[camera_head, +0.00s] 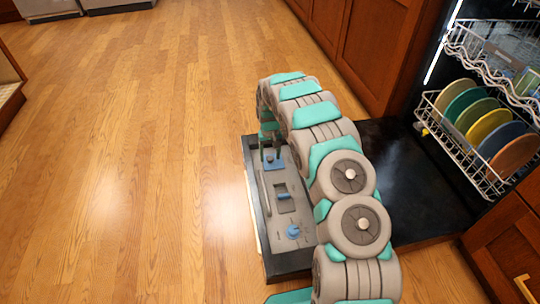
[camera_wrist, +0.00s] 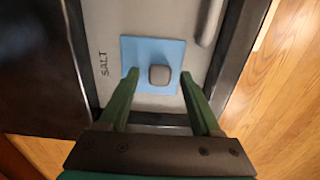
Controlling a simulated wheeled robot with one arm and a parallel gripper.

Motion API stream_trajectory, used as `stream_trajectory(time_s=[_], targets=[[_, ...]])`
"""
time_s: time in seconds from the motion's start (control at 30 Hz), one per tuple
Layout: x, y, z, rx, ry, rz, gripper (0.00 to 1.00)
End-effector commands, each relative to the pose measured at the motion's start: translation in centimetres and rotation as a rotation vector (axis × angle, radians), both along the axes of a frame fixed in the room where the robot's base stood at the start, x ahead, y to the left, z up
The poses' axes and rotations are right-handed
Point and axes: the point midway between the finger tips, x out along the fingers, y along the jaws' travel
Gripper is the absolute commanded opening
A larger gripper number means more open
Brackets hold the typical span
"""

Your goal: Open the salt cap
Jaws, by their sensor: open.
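The salt cap, a blue square with a rounded grey knob (camera_wrist: 159,75), lies on the grey door panel (camera_wrist: 105,20) beside the word SALT. Part of its blue shows in the head view (camera_head: 271,163), under my gripper (camera_head: 270,151). My gripper (camera_wrist: 159,79) is open, its two green fingers pointing at the panel, one on each side of the knob. A gap shows between each finger and the knob. I cannot tell how far the fingertips are above the panel. The cap looks flat and closed.
The open dishwasher door (camera_head: 405,175) lies low, with my arm across it. The grey panel also carries a blue knob (camera_head: 293,231) and a latch-like part (camera_head: 285,197). A rack (camera_head: 455,149) of coloured plates stands at the right. The wooden floor (camera_head: 130,150) at left is clear.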

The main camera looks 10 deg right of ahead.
Motion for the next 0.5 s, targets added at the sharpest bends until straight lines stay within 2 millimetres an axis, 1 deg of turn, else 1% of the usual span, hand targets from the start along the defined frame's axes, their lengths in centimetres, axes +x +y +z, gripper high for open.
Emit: stream_trajectory(time_s=[0.17,0.2,0.5], targets=[[0.02,-0.01,0.00,0.000,-0.001,0.000,0.65],[0.02,-0.01,0.00,0.000,-0.001,0.000,0.63],[0.02,0.00,0.02,0.000,-0.001,0.000,0.29]])
